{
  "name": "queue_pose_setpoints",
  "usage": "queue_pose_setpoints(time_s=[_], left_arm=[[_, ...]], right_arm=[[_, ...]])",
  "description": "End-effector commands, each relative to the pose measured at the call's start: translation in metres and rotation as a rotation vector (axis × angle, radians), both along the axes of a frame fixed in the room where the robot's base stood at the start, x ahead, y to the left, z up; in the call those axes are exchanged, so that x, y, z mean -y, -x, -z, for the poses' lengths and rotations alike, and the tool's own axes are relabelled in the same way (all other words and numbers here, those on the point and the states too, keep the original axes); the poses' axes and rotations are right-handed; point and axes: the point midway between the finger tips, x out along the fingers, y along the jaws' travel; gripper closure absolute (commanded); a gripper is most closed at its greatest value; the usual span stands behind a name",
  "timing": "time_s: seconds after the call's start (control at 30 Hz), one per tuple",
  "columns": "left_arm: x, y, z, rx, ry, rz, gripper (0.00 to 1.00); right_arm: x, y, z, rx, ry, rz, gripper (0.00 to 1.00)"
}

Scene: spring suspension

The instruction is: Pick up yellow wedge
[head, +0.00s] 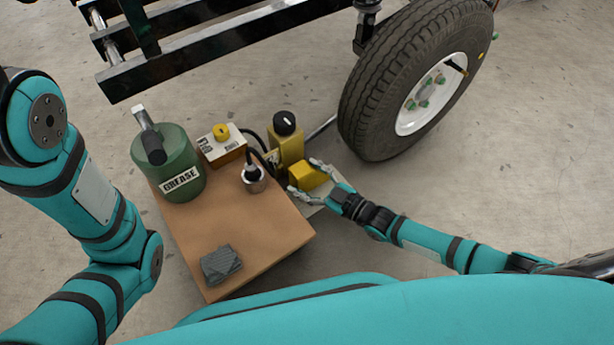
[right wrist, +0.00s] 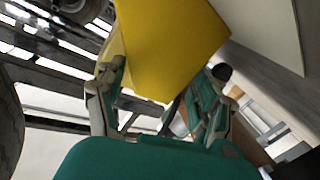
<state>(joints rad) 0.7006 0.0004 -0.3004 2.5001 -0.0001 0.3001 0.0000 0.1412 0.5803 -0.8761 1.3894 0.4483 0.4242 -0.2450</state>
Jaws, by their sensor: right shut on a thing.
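The yellow wedge (head: 308,175) is between the fingers of my right gripper (head: 305,178) at the right edge of the cardboard-brown table top. In the right wrist view the wedge (right wrist: 170,45) fills the upper middle, with a finger of the right gripper (right wrist: 160,95) on each side of it. The right gripper is shut on it. I cannot tell whether the wedge touches the surface below. My left arm comes in from the left in the head view, but its gripper is out of view.
The brown table top (head: 265,235) carries a green grease can (head: 175,165), a box with a yellow knob (head: 222,145), a yellow-brown bottle with a black cap (head: 287,140), a small metal cup (head: 256,180) and a grey ribbed block (head: 221,266). A wheel (head: 410,90) stands behind.

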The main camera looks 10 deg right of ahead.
Motion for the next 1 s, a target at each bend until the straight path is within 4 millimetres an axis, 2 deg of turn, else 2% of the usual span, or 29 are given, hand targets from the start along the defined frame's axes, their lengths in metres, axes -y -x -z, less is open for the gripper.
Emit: queue_pose_setpoints(time_s=[0.03, 0.1, 0.33, 0.47, 0.67, 0.9, 1.0], left_arm=[[0.0, 0.0, 0.0, 0.0, 0.0, 0.0, 0.24], [0.0, 0.0, 0.0, 0.0, 0.0, 0.0, 0.24], [0.0, 0.0, -0.001, -0.001, 0.0, 0.0, 0.24], [0.0, 0.0, -0.009, -0.001, 0.0, 0.0, 0.24], [0.0, -0.001, -0.035, -0.002, 0.0, 0.0, 0.24], [0.0, 0.0, -0.073, -0.001, 0.0, 0.0, 0.24], [0.0, 0.001, -0.087, 0.004, 0.001, 0.0, 0.24]], right_arm=[[0.001, -0.001, 0.0, 0.0, 0.0, 0.001, 0.69], [0.001, -0.001, -0.002, 0.003, -0.001, 0.001, 0.75], [0.0, -0.001, -0.003, 0.003, -0.001, 0.001, 0.76], [0.0, -0.001, -0.012, 0.004, -0.002, 0.001, 0.76], [0.0, -0.001, -0.042, 0.005, -0.001, 0.0, 0.76], [0.0, -0.001, -0.088, 0.003, -0.003, 0.001, 0.76], [-0.007, 0.001, -0.11, 0.004, -0.006, -0.001, 0.76]])
